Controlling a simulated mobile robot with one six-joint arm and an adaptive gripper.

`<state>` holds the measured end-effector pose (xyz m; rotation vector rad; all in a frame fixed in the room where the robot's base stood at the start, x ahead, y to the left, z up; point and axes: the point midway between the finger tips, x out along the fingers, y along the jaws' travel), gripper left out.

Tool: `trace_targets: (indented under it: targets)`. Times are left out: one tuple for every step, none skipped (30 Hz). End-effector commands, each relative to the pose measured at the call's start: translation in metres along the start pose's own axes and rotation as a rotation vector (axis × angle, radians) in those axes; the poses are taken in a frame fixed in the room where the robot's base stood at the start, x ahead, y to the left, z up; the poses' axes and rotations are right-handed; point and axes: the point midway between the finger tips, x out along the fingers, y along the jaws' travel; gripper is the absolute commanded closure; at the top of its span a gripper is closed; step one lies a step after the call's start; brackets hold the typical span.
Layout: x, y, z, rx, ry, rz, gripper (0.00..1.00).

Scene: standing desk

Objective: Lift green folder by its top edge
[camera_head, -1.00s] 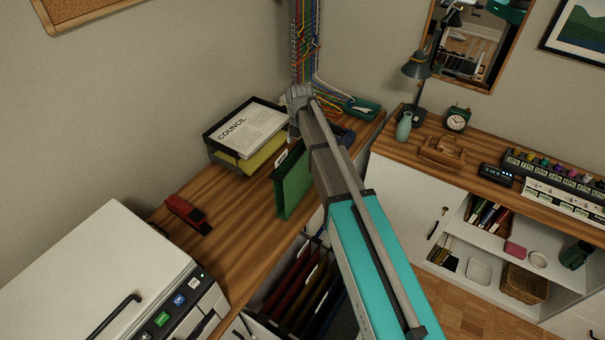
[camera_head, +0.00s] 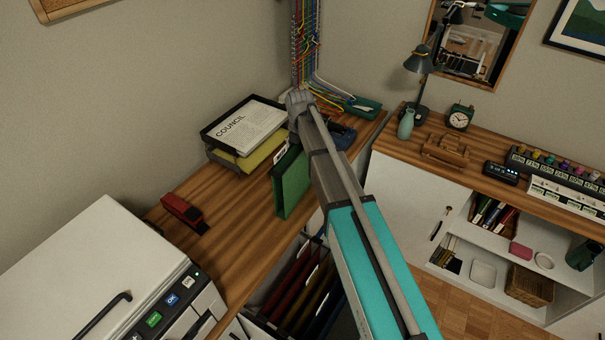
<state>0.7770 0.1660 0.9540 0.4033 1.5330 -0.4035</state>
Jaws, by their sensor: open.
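The green folder (camera_head: 292,183) stands upright on the wooden desk, in front of a paper stack. A white label (camera_head: 280,154) shows at its upper left. My arm reaches in from the lower right and passes close to the folder's right side in the picture, covering part of the area behind it. The arm's far visible joint is above and behind the folder. My gripper cannot be made out; it seems hidden behind the arm, so its place relative to the folder's top edge cannot be told.
A black tray with papers (camera_head: 245,127) lies behind the folder, and a red stapler-like object (camera_head: 184,212) lies left. A printer (camera_head: 105,275) fills the lower left. An open drawer of hanging files (camera_head: 300,290) is below. A dark blue object (camera_head: 342,136) sits right of my arm.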

Motion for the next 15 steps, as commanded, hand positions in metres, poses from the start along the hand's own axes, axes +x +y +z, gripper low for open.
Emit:
trace_targets:
  targets:
    - [0.0056,-0.0001,0.0001,0.0,0.0,0.0,0.0]
    - [0.0066,-0.0001,0.0001,0.0,0.0,0.0,0.0]
    - [0.0076,-0.0001,0.0001,0.0,0.0,0.0,0.0]
    - [0.0082,-0.0002,0.0001,0.0,0.0,0.0,0.0]
    - [0.0086,-0.0002,0.0001,0.0,0.0,0.0,0.0]
    - [0.0088,-0.0002,0.0001,0.0,0.0,0.0,0.0]
    - [0.0088,-0.0002,0.0001,0.0,0.0,0.0,0.0]
    - [0.0088,-0.0002,0.0001,0.0,0.0,0.0,0.0]
    - [0.0086,-0.0002,0.0001,0.0,0.0,0.0,0.0]
    - [0.0085,-0.0003,0.0001,0.0,0.0,0.0,0.0]
    - [0.0083,-0.0003,0.0001,0.0,0.0,0.0,0.0]
    - [0.0082,-0.0003,0.0002,0.0,0.0,0.0,0.0]
    - [0.0082,-0.0003,0.0002,0.0,0.0,0.0,0.0]
    - [0.0082,-0.0003,0.0002,0.0,0.0,0.0,0.0]
    - [0.0082,-0.0003,0.0002,0.0,0.0,0.0,0.0]
